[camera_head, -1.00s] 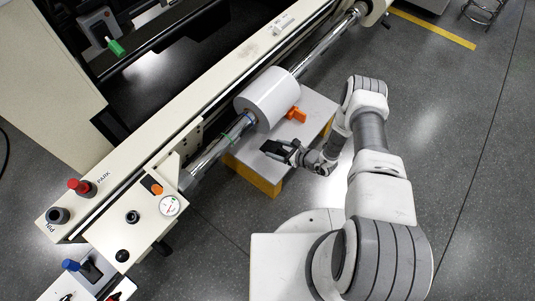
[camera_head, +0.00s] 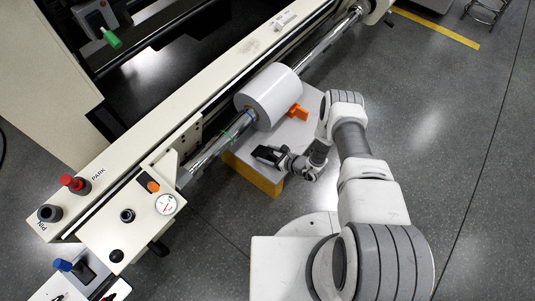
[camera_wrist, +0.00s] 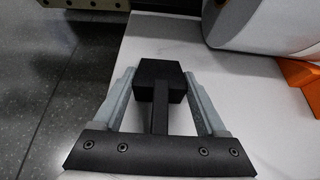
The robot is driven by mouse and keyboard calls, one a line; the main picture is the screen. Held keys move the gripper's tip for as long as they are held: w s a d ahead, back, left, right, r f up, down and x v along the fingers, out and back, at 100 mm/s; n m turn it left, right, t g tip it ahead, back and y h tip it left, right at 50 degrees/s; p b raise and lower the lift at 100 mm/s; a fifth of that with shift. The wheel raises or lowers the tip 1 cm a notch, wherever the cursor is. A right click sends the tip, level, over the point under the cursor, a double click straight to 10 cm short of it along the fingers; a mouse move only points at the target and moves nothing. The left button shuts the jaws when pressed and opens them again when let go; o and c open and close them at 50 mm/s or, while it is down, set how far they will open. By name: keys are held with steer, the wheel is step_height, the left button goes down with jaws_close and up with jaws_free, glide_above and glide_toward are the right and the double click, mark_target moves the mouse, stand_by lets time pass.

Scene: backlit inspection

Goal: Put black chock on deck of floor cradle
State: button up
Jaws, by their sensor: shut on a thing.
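The black chock (camera_wrist: 160,78) is a dark block with a narrow stem, held between the fingers of my gripper (camera_wrist: 165,98) in the wrist view. In the head view the black chock (camera_head: 266,153) and my gripper (camera_head: 275,157) are over the near left part of the floor cradle (camera_head: 240,166). The cradle has a pale flat deck and yellow sides. Its deck (camera_wrist: 245,93) fills much of the wrist view below the chock. I cannot tell whether the chock touches the deck.
The long cream machine frame (camera_head: 215,90) borders the left.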

steer(key=o, duration=1.4)
